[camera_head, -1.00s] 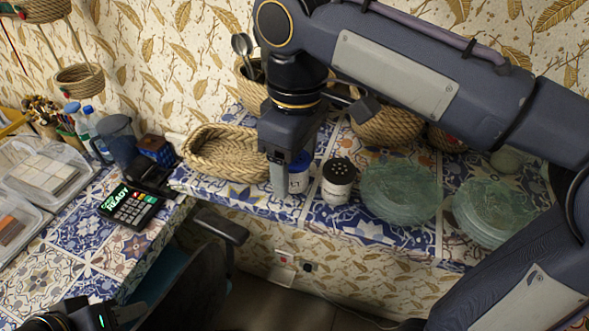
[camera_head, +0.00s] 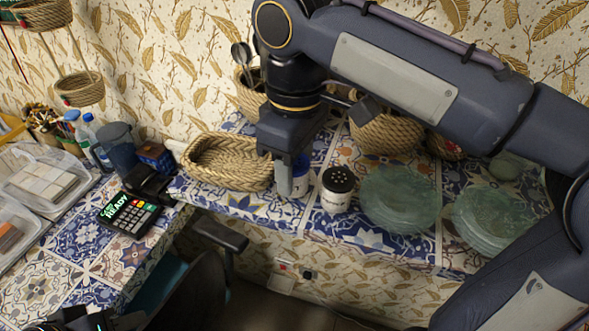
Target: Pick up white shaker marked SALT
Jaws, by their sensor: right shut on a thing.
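A white shaker with a blue lid (camera_head: 300,181) stands on the tiled counter, partly hidden behind my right gripper; only part of its label shows. My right gripper (camera_head: 290,182) points down and is shut on this shaker, with one finger in front of its left side. I cannot tell whether the shaker's base touches the counter. A second white shaker with a black perforated lid (camera_head: 338,190) stands just to the right, apart from the gripper. My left gripper (camera_head: 98,320) shows only partly at the bottom left edge, and its jaws cannot be made out.
A low oval basket (camera_head: 228,165) lies left of the shakers. Stacked green glass plates (camera_head: 400,200) stand to the right, with more plates (camera_head: 492,220) beyond. Round baskets stand behind. A card terminal (camera_head: 130,212) and plastic boxes (camera_head: 40,180) are on the left table.

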